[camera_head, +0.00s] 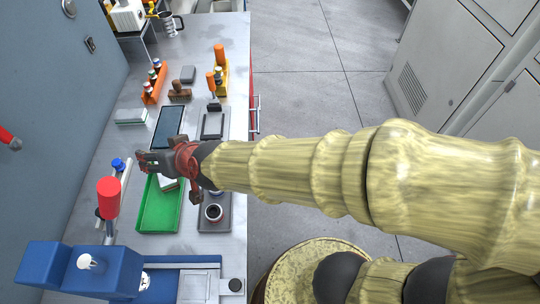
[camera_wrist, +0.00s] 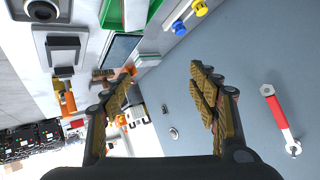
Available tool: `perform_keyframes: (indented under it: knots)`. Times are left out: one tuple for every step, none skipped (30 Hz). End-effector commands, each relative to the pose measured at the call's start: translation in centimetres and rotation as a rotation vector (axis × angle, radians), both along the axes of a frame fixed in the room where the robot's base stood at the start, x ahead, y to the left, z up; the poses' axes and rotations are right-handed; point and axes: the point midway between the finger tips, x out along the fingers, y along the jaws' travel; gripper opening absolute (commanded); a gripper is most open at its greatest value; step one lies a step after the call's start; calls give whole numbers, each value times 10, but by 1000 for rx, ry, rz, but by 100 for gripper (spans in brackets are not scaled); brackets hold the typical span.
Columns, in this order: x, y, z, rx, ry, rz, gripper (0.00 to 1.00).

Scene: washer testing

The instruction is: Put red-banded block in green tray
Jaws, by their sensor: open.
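The green tray (camera_head: 152,215) lies on the bench, below my gripper in the head view. Its edge also shows at the top of the wrist view (camera_wrist: 111,16). A small pale block with a reddish edge (camera_head: 168,184) shows at the tray's far end, partly hidden by my gripper. It seems to lie inside the tray, but I cannot tell its band clearly. My gripper (camera_head: 146,163) is above the tray's far end, its fingers toward the wall. In the wrist view its two fingers (camera_wrist: 165,82) are wide apart with nothing between them.
A pale green-edged block (camera_head: 130,117) lies near the wall. A dark tablet-like panel (camera_head: 169,128) lies beyond the tray. A grey tray with a cup (camera_head: 213,213) is right of it. A red-topped post (camera_head: 108,198) stands left. An orange rack (camera_head: 154,84) stands farther back.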

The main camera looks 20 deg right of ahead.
Motion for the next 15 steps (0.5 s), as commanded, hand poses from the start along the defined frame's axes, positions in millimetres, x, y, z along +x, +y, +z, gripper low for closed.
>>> perform_keyframes:
  knots:
    - [-4,-19,13,-6,11,5,60]
    - [-8,-28,17,-14,23,11,60]
    - [-14,-41,22,-29,38,18,60]
    - [-20,-51,25,-42,53,22,60]
    - [-25,-62,29,-56,65,24,60]
    - [-34,-78,32,-78,85,23,60]
    - [-41,-90,34,-96,102,19,60]
    - [-48,-102,36,-114,118,15,60]
    - [-58,-120,38,-142,141,3,60]
    - [-67,-133,39,-164,160,-6,60]
    - [-75,-146,40,-186,178,-16,60]
    - [-87,-163,41,-213,203,-36,60]
    - [-96,-175,41,-236,223,-50,60]
    - [-105,-187,41,-255,242,-67,60]
    - [-116,-202,41,-281,266,-88,60]
